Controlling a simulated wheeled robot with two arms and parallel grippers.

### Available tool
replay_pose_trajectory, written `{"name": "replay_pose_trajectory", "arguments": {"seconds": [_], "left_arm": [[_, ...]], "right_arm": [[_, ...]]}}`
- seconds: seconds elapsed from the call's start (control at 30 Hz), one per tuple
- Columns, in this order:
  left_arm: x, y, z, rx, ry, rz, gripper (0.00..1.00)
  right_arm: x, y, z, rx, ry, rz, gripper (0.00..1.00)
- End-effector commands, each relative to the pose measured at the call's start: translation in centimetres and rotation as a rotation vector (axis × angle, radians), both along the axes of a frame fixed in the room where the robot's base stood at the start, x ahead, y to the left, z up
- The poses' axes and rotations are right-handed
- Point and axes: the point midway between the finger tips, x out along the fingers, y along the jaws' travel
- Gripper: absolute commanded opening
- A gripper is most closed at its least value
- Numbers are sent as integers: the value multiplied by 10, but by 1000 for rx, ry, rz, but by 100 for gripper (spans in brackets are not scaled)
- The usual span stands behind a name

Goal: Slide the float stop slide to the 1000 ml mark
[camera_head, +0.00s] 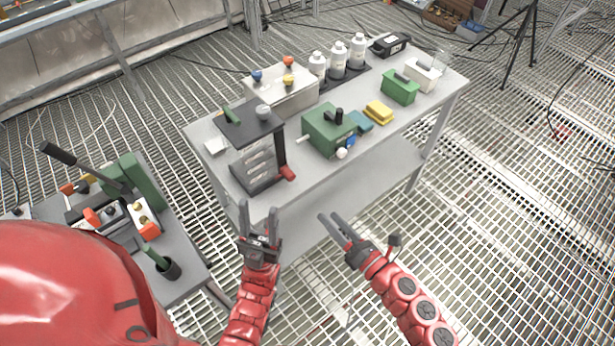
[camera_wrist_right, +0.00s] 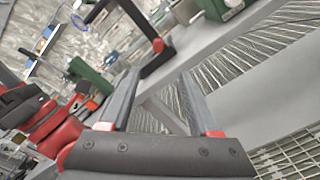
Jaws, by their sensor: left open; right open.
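I cannot make out a float stop slide or a 1000 ml mark for certain; any markings are too small to read. A black-framed device (camera_head: 258,165) with light horizontal bars stands at the near left of the grey table, with a red piece (camera_head: 288,173) low at its right side. The red piece also shows in the right wrist view (camera_wrist_right: 158,45). My left gripper (camera_head: 258,212) is open and empty, in front of the table below this device. My right gripper (camera_head: 330,217) is open and empty, farther right and apart from everything; its fingers show in the right wrist view (camera_wrist_right: 159,80).
The grey table (camera_head: 440,90) also carries a green box (camera_head: 325,132) with knobs, a yellow block (camera_head: 379,112), a pale box (camera_head: 285,95) with coloured knobs and several white bottles (camera_head: 338,62). A lower bench (camera_head: 190,270) with tools stands left. Grated floor lies right.

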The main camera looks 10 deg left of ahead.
Motion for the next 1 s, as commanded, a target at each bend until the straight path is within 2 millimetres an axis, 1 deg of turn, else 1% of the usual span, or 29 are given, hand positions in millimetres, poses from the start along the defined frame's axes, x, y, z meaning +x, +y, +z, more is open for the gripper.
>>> {"name": "replay_pose_trajectory", "arguments": {"seconds": [0.03, 0.1, 0.17, 0.3, 0.5, 0.6, 0.67, 0.73, 0.9, 1.0], "left_arm": [[0, 0, 5, 0, 0, 0, 50], [0, 0, 9, 0, 0, 0, 50], [0, 0, 14, 0, 0, 0, 50], [0, 0, 23, 0, 0, 0, 50], [0, 0, 33, 0, 0, 0, 50], [0, 0, 36, 0, 0, 0, 50], [0, 0, 38, 0, 0, 0, 50], [0, 0, 38, 0, 0, 0, 50], [0, 0, 39, 0, 0, 0, 50], [0, 0, 39, 0, 0, 0, 50]], "right_arm": [[4, 7, 4, 3, -2, 4, 62], [11, 18, 6, 7, 0, 6, 62], [21, 27, 6, 7, 2, 3, 62], [41, 53, 6, 9, 4, 1, 62], [67, 90, 7, 12, 5, 5, 62], [80, 103, 4, 10, 7, 1, 62], [85, 112, 5, 11, 5, 3, 62], [92, 118, 3, 10, 9, -1, 62], [99, 129, 3, 9, 5, 1, 62], [101, 132, 2, 9, 5, 3, 62]]}}
